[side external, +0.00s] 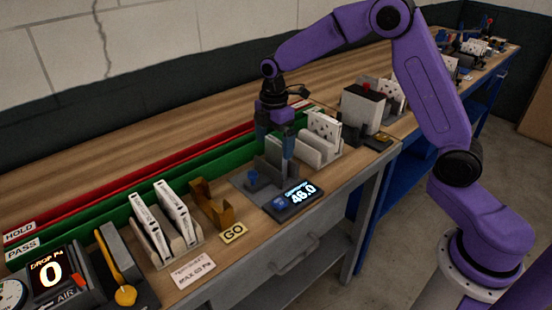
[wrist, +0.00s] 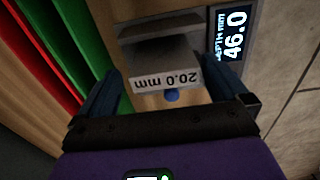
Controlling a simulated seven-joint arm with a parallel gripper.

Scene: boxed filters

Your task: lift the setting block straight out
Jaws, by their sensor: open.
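The setting block (wrist: 167,81) is a grey block marked "20.0 mm", upside down in the wrist view. In the side view the light grey block (side external: 273,150) stands in the dark gauge fixture (side external: 243,184), low between my fingers. My gripper (side external: 276,148) points down over the fixture. In the wrist view my gripper (wrist: 165,76) is open, with one blue finger on each side of the block. A gap shows at the left finger; contact at the right cannot be told. The depth display (side external: 292,195) reads 46.0. The block's lower end is hidden.
A blue knob (wrist: 171,96) is close to the block. A rack of white filters (side external: 322,135) stands just right of the gripper. Green and red rails run behind.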

